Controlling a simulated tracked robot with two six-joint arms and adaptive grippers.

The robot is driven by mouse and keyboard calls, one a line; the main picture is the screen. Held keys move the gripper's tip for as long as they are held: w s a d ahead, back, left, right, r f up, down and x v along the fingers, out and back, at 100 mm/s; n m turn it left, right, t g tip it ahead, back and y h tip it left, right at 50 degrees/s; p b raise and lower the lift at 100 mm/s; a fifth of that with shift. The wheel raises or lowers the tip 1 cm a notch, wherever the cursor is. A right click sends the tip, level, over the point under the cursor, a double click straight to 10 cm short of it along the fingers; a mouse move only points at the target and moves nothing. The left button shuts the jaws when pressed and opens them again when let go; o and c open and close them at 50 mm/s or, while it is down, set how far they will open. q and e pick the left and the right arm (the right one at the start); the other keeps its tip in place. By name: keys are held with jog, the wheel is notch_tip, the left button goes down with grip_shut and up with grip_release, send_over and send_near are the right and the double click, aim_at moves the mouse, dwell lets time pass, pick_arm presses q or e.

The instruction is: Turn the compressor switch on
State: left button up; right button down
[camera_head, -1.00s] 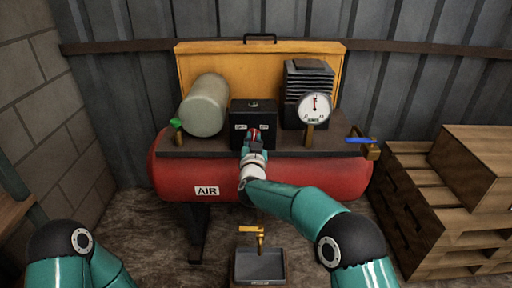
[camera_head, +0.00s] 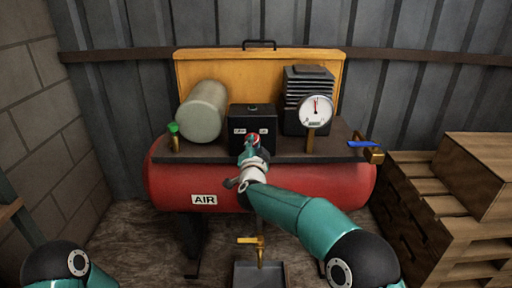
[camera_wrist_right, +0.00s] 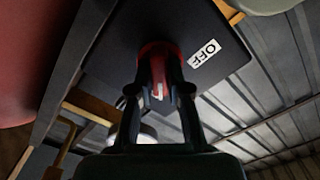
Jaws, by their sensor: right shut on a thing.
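The compressor's black switch box (camera_head: 252,116) stands in the middle on top of the red tank. Its red switch knob (camera_wrist_right: 160,72) shows in the right wrist view, with a white mark on it and an OFF label (camera_wrist_right: 204,53) on the box beside it. My right gripper (camera_head: 252,143) is at the box's front face. In the wrist view its two black fingers (camera_wrist_right: 160,90) are shut on the knob, one on each side. The fingers hide part of the knob. My left gripper is out of view; only part of that arm shows at the lower left.
The red tank (camera_head: 160,185) carries a round gauge (camera_head: 315,110), a green-knobbed valve (camera_head: 174,130) and a blue-handled valve (camera_head: 364,144). A brass tap (camera_head: 252,240) sits below, over a grey tray (camera_head: 260,272). Wooden pallets and a box (camera_head: 478,175) stand at the right.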

jog(key=shift+w+d+r, duration=0.1)
jog(key=shift+d+r, duration=0.15)
jog(key=shift+r, duration=0.05)
jog(key=c, duration=1.2)
grip_release()
jog(key=shift+f, duration=0.1)
jog(key=shift+o, duration=0.4)
jog(key=shift+a+f, duration=0.1)
jog(key=shift+f, duration=0.1)
jog(key=s, duration=1.2)
